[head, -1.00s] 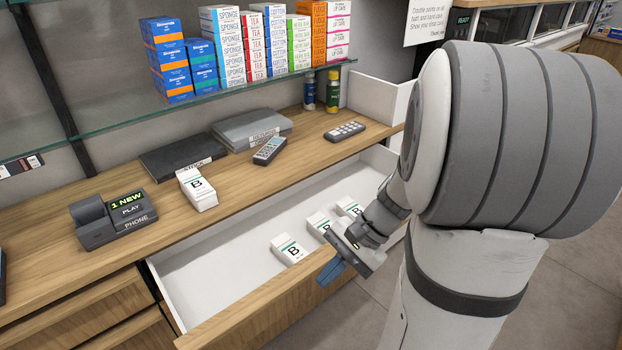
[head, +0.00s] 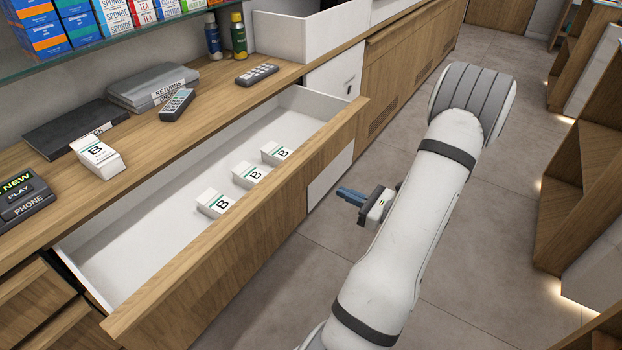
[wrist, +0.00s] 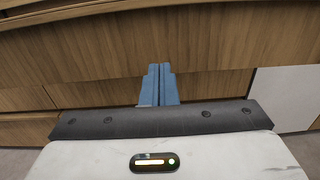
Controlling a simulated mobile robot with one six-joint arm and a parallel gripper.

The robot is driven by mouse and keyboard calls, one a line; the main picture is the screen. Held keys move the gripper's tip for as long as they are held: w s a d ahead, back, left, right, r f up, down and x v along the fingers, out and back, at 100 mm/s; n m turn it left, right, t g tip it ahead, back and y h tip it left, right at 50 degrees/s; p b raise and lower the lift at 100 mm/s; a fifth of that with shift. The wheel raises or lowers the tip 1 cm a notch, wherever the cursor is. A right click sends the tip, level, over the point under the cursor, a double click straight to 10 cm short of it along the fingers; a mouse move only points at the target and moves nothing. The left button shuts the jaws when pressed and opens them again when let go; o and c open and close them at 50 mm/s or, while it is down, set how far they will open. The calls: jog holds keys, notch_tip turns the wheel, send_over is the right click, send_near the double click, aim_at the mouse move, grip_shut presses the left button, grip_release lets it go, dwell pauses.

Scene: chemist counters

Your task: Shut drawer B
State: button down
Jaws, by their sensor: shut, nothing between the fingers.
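An open drawer (head: 275,205) with a wooden front and white inside juts from the counter in the head view. Three white boxes marked B stand in it: a left one (head: 215,203), a middle one (head: 247,174) and a right one (head: 277,152). No drawer label is readable. My gripper (head: 345,195) is shut and empty, in front of the drawer's right part, its blue fingers pointing at the wooden front. In the wrist view the shut fingers (wrist: 158,82) point at a wooden front (wrist: 160,45); I cannot tell whether they touch it.
Wooden shelves (head: 570,190) stand at the right. The floor (head: 500,250) between is clear.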

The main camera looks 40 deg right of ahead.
aim_at(302, 173)
jog(key=x, duration=1.1)
jog(key=shift+w, duration=0.15)
jog(key=shift+w, duration=0.1)
